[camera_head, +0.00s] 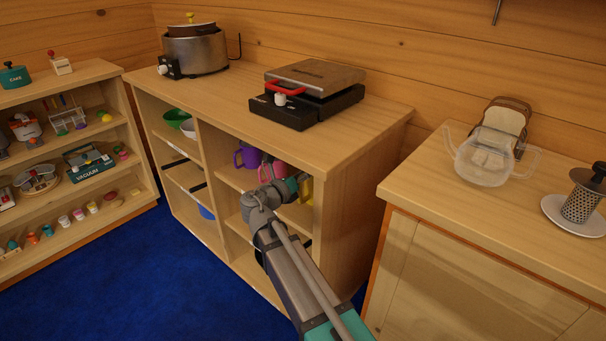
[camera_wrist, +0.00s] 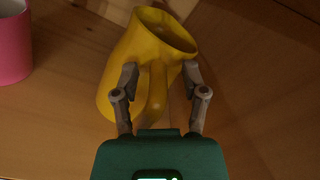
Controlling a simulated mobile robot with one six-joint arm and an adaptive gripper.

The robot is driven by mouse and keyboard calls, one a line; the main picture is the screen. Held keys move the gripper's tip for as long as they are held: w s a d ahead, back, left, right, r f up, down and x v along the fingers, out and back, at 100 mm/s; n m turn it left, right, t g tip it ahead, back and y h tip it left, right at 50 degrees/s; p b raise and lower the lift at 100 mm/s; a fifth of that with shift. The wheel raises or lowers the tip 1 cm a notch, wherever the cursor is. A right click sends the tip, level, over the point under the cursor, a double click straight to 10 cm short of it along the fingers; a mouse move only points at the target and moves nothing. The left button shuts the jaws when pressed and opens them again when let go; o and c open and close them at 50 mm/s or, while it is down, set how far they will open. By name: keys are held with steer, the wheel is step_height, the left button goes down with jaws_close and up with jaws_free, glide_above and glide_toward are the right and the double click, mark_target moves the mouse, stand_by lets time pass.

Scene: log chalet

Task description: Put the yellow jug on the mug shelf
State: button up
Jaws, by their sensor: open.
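The yellow jug (camera_wrist: 125,80) is in the middle of the wrist view, on a wooden board, with its handle toward me. In the head view a small part of the yellow jug (camera_head: 307,190) shows behind my gripper. My gripper (camera_wrist: 160,76) is open, with one finger on each side of the handle; I cannot tell whether they touch it. In the head view my gripper (camera_head: 292,185) reaches into the upper right compartment of the cabinet. The mug shelf (camera_head: 234,178) there also holds a purple mug (camera_head: 247,156) and a pink mug (camera_head: 270,171).
The pink mug (camera_wrist: 13,42) stands left of the jug in the wrist view. The cabinet's right side panel (camera_head: 345,215) is close to my gripper. A waffle-maker-like appliance (camera_head: 312,88) and a pot (camera_head: 197,52) stand on top. A glass teapot (camera_head: 484,160) is on the right counter.

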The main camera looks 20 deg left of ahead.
steer(key=v, duration=1.2)
stand_by(0.4)
steer(key=shift+s, duration=0.1)
